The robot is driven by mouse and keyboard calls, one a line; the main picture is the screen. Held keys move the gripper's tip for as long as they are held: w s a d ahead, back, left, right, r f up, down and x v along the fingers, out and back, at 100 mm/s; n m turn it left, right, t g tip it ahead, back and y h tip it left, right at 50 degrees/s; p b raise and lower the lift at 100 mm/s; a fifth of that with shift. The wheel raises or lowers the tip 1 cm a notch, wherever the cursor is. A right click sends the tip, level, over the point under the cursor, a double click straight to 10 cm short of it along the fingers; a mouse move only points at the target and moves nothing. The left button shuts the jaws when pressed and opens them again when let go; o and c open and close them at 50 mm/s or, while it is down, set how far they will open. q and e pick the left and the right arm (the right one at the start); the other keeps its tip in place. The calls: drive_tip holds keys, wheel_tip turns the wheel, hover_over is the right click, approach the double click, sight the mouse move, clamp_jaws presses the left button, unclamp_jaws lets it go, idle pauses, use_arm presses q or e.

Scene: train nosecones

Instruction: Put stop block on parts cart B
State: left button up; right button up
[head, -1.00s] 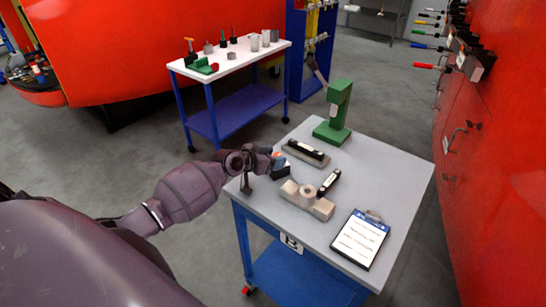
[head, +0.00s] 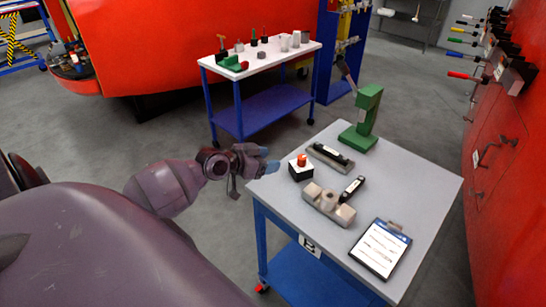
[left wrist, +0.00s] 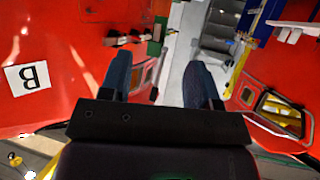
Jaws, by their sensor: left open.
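Parts cart B (head: 420,180) has a grey top, a blue frame and a "B" label on its front edge. A small black block with an orange-red knob (head: 300,168), probably the stop block, stands upright on its near left part. My left gripper (head: 266,158) is just left of this block, at the cart's left edge, open and apart from it. In the left wrist view my left gripper (left wrist: 160,78) shows two spread blue fingers with nothing between them. My right gripper is not in view.
On cart B are a green press (head: 361,118), a dark bar tool (head: 330,157), a beige fixture (head: 328,204) and a clipboard (head: 380,248). Another cart (head: 262,60) with small parts stands behind. A red panel (head: 510,170) is at right. The cart's right side is clear.

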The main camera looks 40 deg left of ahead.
use_arm(q)
drive_tip(key=s+d+f+n+y, duration=0.1)
drive_tip(key=s+d+f+y, duration=0.1)
drive_tip(key=s+d+f, duration=0.4)
drive_tip(key=s+d+f+n+g+y, duration=0.1)
drive_tip(key=s+d+f+y, duration=0.1)
drive_tip(key=s+d+f, duration=0.5)
drive_tip(key=s+f, duration=0.1)
drive_tip(key=s, duration=0.5)
drive_tip(key=shift+d+f+n, duration=0.2)
drive_tip(key=shift+f+n, duration=0.1)
drive_tip(key=shift+f, duration=0.05)
